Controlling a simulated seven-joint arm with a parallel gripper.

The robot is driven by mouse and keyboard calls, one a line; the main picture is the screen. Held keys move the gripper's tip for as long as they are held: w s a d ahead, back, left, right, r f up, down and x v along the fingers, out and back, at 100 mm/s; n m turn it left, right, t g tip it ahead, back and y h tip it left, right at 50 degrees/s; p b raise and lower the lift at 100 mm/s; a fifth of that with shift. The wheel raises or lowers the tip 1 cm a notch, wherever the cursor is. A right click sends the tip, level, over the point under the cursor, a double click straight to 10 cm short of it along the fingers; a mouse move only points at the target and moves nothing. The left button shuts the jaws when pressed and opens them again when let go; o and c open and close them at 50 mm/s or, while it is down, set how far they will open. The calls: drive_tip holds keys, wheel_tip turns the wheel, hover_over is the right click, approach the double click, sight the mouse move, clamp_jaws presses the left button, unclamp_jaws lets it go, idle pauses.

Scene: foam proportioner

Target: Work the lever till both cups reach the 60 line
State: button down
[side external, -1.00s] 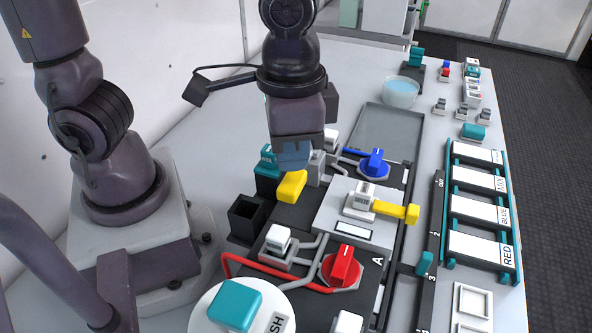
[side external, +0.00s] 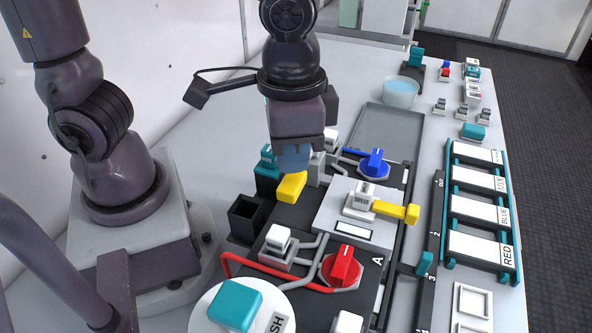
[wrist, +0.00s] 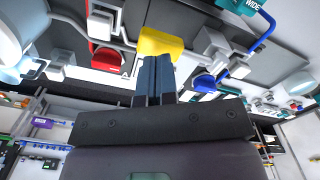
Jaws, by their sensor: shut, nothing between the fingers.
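A yellow lever handle (side external: 291,186) sticks up from the black base, left of the white unit. My gripper (side external: 292,168) is shut and empty, its blue fingertips right at the lever's upper end. In the wrist view, the shut fingers (wrist: 153,78) reach the edge of the yellow handle (wrist: 160,42); I cannot tell whether they touch it. A second yellow handle (side external: 411,213) points right from the white unit (side external: 362,203). I cannot make out the two cups or a 60 line in these views.
A red knob (side external: 342,267) and a blue knob (side external: 374,163) flank the white unit. A black open box (side external: 248,218) stands left of the lever. A grey tray (side external: 388,135) and a bowl of blue liquid (side external: 400,93) lie behind. A labelled rack (side external: 484,205) is at right.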

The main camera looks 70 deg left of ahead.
sight(292, 180)
drive_tip(key=shift+f, duration=2.15)
drive_tip(key=shift+r, duration=4.05)
drive_tip(key=shift+f, duration=1.75)
